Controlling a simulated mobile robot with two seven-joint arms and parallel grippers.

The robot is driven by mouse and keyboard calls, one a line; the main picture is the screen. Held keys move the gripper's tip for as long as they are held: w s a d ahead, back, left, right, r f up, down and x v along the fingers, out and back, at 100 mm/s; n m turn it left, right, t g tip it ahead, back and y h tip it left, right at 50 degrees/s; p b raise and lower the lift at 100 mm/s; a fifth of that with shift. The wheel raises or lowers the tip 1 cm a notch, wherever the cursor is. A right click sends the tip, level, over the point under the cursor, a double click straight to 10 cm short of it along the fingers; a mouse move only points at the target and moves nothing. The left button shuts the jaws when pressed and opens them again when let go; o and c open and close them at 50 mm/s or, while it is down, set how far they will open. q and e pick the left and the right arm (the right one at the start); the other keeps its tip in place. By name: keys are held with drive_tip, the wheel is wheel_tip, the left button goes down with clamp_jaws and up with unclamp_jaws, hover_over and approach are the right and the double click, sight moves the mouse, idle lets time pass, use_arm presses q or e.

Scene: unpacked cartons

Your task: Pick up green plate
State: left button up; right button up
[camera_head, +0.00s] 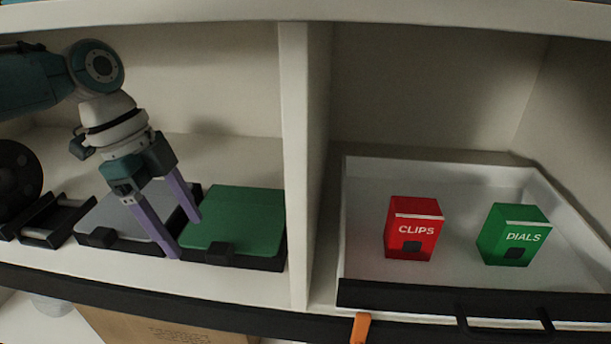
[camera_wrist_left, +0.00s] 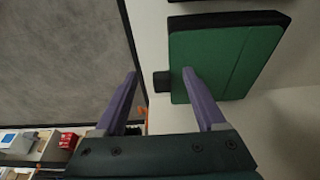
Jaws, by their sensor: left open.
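The green plate (camera_head: 236,219) lies flat on a black holder on the left shelf, against the divider. It also shows in the left wrist view (camera_wrist_left: 222,58), with a small black block at its near edge. My left gripper (camera_head: 184,238) is open, with two purple fingers pointing down. In the head view its fingers are at the left edge of the green plate. In the left wrist view one fingertip (camera_wrist_left: 160,76) pair spans the plate's front edge, one finger over the green surface and the other beyond the shelf edge. Nothing is between the fingers that I can confirm as gripped.
A grey plate (camera_head: 128,214) on a similar black holder lies just left of the green one. A white divider (camera_head: 297,165) stands to the right. Beyond it, a white tray (camera_head: 363,215) holds a red CLIPS box (camera_head: 413,228) and a green DIALS box (camera_head: 513,234).

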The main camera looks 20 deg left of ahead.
sight(218, 248)
use_arm(q)
drive_tip(key=d, duration=0.3)
drive_tip(key=shift+w+d, duration=0.1)
drive_tip(key=shift+w, duration=0.3)
drive_tip(key=b+x, duration=0.2)
drive_tip(key=shift+w+d+f, duration=0.15)
drive_tip(key=shift+d+f, duration=0.1)
drive_tip(key=shift+d, duration=0.05)
drive_tip(key=shift+f, duration=0.3)
clamp_jaws()
drive_tip(key=shift+r, duration=0.1)
